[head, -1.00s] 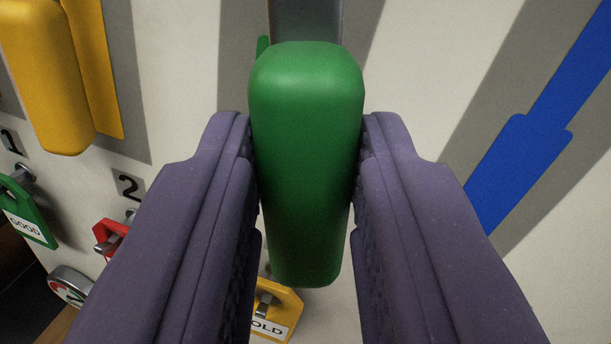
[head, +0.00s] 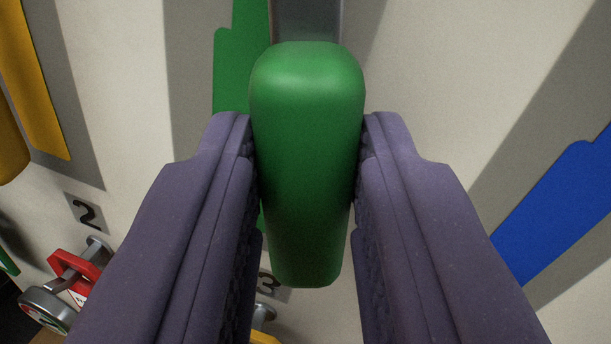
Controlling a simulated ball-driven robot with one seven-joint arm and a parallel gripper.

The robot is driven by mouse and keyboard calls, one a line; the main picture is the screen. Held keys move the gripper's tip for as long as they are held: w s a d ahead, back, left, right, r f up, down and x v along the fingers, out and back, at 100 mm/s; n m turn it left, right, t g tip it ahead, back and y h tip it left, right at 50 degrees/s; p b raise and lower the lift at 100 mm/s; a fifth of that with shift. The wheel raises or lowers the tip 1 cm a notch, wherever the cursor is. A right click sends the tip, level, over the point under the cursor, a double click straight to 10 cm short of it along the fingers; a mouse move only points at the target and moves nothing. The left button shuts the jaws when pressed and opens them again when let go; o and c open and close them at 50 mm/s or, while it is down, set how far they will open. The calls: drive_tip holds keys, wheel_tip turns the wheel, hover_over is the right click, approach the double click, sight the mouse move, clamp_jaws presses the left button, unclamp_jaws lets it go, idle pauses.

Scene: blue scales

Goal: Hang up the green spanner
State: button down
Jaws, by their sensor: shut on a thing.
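The green spanner (head: 306,170) is held between the two purple fingers of my gripper (head: 306,175). Its rounded green handle faces the camera, and a grey metal shaft (head: 306,18) runs up out of the top of the picture. The far end of the spanner is out of view. Behind it on the pale board is a green painted silhouette (head: 236,75) inside a grey band. The spanner covers part of this silhouette. I cannot tell how far the spanner is from the board.
A blue silhouette (head: 560,210) is at right. A yellow silhouette (head: 35,90) and a yellow handle (head: 10,150) are at left. Low left, below the number 2 label (head: 87,213), are a red tag (head: 75,272) and a round gauge-like thing (head: 48,308) by metal pegs.

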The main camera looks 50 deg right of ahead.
drive_tip(key=c, duration=0.8)
unclamp_jaws()
drive_tip(key=shift+a, duration=0.1)
idle(0.7)
drive_tip(key=shift+w+a+v, duration=0.2)
drive_tip(key=shift+v, duration=0.9)
drive_tip(key=shift+w+a+v, duration=0.2)
drive_tip(key=shift+v, duration=0.95)
drive_tip(key=shift+w+a+v, duration=0.15)
drive_tip(key=shift+a+v, duration=0.05)
drive_tip(key=shift+v, duration=0.9)
clamp_jaws()
idle(0.8)
drive_tip(key=shift+w+d, duration=0.1)
drive_tip(key=shift+d, duration=0.05)
idle(0.5)
